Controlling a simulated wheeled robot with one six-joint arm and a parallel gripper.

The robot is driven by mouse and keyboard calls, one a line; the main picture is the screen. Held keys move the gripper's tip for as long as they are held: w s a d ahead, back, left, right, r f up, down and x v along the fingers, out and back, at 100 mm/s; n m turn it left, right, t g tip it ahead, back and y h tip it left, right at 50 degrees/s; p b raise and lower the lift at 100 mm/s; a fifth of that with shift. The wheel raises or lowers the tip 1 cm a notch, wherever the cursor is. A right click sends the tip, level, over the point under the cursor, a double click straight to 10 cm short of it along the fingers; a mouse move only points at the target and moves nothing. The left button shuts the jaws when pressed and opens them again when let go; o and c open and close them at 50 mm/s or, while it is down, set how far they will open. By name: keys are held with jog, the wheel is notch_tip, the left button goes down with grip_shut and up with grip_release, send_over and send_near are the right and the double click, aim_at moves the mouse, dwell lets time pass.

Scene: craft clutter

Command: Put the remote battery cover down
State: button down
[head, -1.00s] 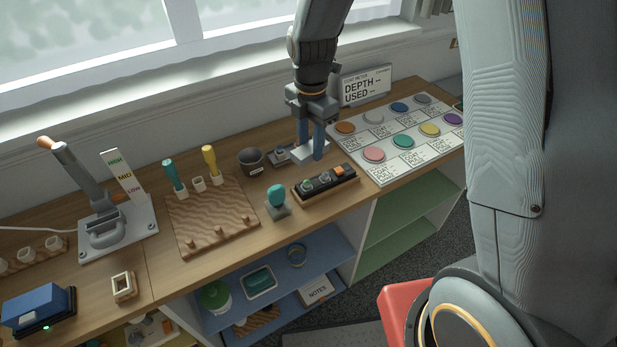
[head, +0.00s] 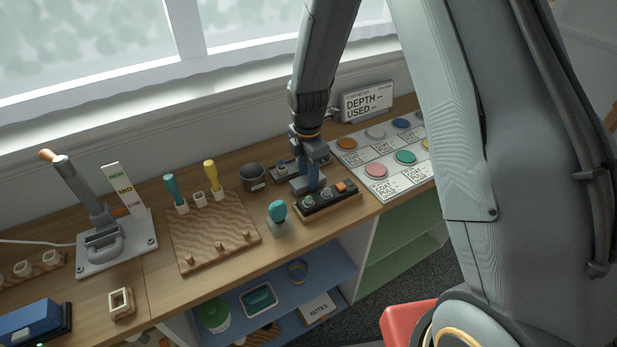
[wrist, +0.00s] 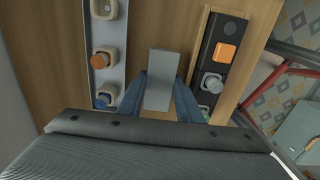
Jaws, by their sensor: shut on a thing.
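My gripper (head: 308,186) is shut on a plain light grey plate, which I take to be the remote battery cover (wrist: 160,76). In the wrist view the cover stands out between the two blue fingers, over bare wood. In the head view the fingers hide most of it. The gripper is low over the bench, just behind the left part of a black control panel (head: 331,197) with an orange button and a green one. In the wrist view this panel (wrist: 224,52) lies right of the cover. I cannot tell whether the cover touches the wood.
A grey strip with several knobs (wrist: 103,60) lies left of the cover. In the head view a dark cup (head: 252,177) stands behind left, and a teal knob (head: 277,211) stands left of the panel. A card of coloured discs (head: 384,186) lies to the right.

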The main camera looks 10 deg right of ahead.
jog(key=shift+f, duration=0.4)
jog(key=c, duration=1.5)
grip_release()
jog(key=shift+f, duration=0.15)
jog(key=shift+c, duration=0.2)
notch_tip(320, 180, up, 12)
jog(key=b, duration=0.3)
jog(key=s+d+m, duration=0.5)
jog(key=s+m, duration=0.4)
jog(key=m, duration=0.2)
jog(key=s+d+m, duration=0.6)
jog(key=s+m, duration=0.4)
jog(key=m, duration=0.1)
jog(key=shift+s+d+r+m+t, duration=0.3)
jog(key=shift+t, duration=0.1)
